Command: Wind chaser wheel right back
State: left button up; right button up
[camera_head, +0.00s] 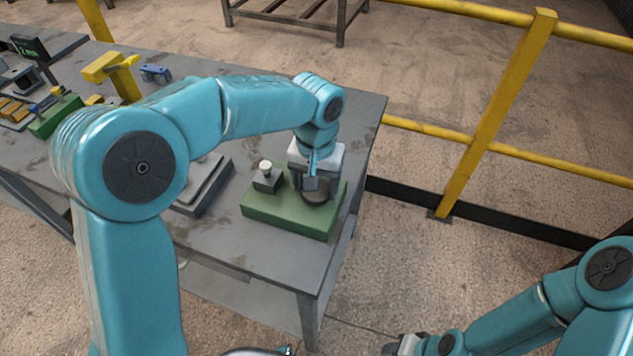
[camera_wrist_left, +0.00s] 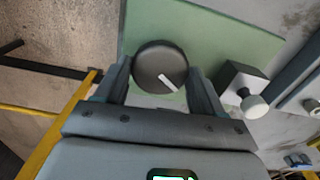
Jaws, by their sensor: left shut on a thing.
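The chaser wheel is a dark round knob (camera_wrist_left: 160,66) with a white pointer mark on its top face. It sits on a green base block (camera_head: 289,214), which also shows in the left wrist view (camera_wrist_left: 225,40). My left gripper (camera_head: 312,190) comes down over the wheel from above. In the left wrist view its two fingers (camera_wrist_left: 163,85) stand on either side of the wheel and are shut on it. The white mark points to the lower right in that view. In the head view the gripper hides much of the wheel. My right gripper (camera_head: 402,346) is at the bottom edge, partly cut off.
A small dark block with a pale knob (camera_head: 266,176) stands on the green base beside the wheel; the left wrist view shows it too (camera_wrist_left: 245,92). A grey stepped plate (camera_head: 207,189) lies left of the base. A yellow railing (camera_head: 500,110) stands beyond the table.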

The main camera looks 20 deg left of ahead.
pick_arm(q)
jog(key=shift+s+f, duration=0.1)
jog(key=shift+s, duration=0.05)
jog(key=o, duration=1)
jog(key=shift+o, duration=0.2)
jog(key=shift+r, duration=0.35)
notch_tip(320, 180, up, 16)
jog(key=p, duration=0.2)
jog(key=shift+f, duration=0.1)
